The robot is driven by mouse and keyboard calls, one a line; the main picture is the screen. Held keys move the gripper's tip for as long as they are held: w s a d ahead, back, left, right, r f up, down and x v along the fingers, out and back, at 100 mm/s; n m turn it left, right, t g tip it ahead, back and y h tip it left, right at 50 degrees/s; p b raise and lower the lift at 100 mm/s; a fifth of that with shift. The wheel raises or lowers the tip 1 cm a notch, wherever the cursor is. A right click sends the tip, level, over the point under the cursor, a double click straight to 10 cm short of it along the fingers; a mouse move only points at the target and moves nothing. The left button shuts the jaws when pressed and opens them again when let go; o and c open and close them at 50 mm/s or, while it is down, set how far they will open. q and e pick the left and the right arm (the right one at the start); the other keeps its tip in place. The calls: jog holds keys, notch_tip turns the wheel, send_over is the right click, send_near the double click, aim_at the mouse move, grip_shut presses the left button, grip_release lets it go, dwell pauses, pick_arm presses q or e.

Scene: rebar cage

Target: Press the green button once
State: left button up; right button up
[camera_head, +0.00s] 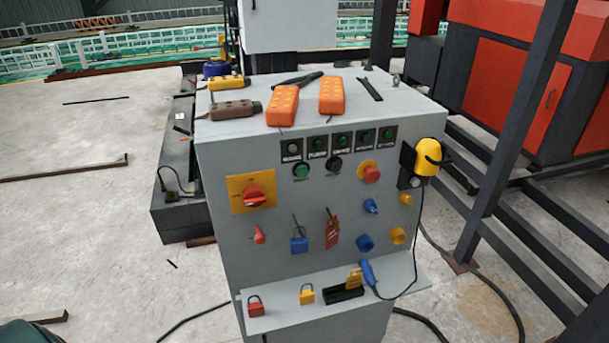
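The green button (301,171) is a round cap in a dark ring on the sloped front face of the grey control cabinet (218,240). It sits just below a row of indicator lamps (341,143), several of which are also dark green. A black button (333,164) is right beside it. Nothing covers the green button. Whether it is pushed in cannot be told from here. Neither of my grippers shows in the head view.
A red rotary switch (252,194) and a red emergency stop (371,173) flank the buttons. Orange remotes (331,96) lie on top. A shelf (290,318) with padlocks (306,294) juts out below. Dark steel posts (510,120) stand at right. Floor is open at left.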

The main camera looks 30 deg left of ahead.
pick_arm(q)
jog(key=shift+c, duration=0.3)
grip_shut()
